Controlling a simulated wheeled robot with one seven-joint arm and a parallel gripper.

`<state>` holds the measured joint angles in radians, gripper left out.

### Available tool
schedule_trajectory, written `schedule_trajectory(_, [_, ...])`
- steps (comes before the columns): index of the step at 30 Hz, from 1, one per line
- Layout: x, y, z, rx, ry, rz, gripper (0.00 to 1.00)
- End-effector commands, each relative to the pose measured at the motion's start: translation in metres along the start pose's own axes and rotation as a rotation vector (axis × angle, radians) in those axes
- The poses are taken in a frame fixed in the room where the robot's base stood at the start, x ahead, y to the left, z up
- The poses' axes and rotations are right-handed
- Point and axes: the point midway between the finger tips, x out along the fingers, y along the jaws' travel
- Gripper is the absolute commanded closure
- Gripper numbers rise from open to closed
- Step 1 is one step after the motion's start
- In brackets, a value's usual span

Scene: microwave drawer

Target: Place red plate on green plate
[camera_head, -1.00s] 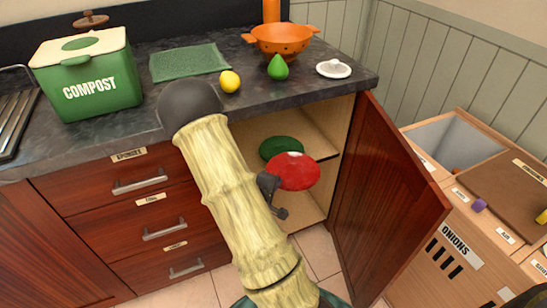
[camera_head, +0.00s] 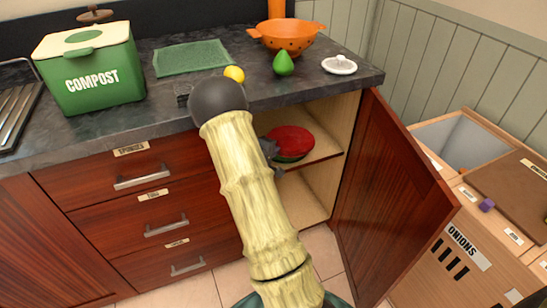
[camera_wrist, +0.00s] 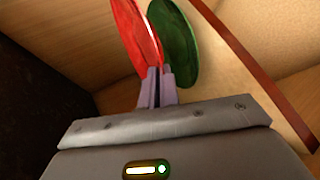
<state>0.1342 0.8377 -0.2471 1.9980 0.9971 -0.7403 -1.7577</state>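The red plate (camera_head: 291,138) is inside the open cabinet, above the shelf, and largely covers the green plate in the head view. The green plate (camera_head: 292,159) shows only as a thin rim under it. In the wrist view, the red plate (camera_wrist: 134,32) and the green plate (camera_wrist: 177,45) lie close together, face to face. I cannot tell whether they touch. My gripper (camera_wrist: 157,76) is shut on the near edge of the red plate. In the head view my gripper (camera_head: 272,150) is partly hidden by my arm.
The cabinet shelf (camera_head: 325,149) lies under the plates, below the counter. The cabinet door (camera_head: 389,198) stands open at right. Drawers (camera_head: 142,182) are left of my arm. A colander (camera_head: 288,37), a lemon (camera_head: 235,74) and a compost bin (camera_head: 90,75) stand on the counter.

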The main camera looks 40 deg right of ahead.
Motion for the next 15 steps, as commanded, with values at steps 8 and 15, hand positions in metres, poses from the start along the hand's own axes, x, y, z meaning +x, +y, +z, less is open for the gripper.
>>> schedule_trajectory(8, [0.02,-0.019,-0.005,0.001,0.0,0.0,1.0])
schedule_trajectory(15, [0.024,-0.026,-0.006,0.001,0.001,0.002,1.0])
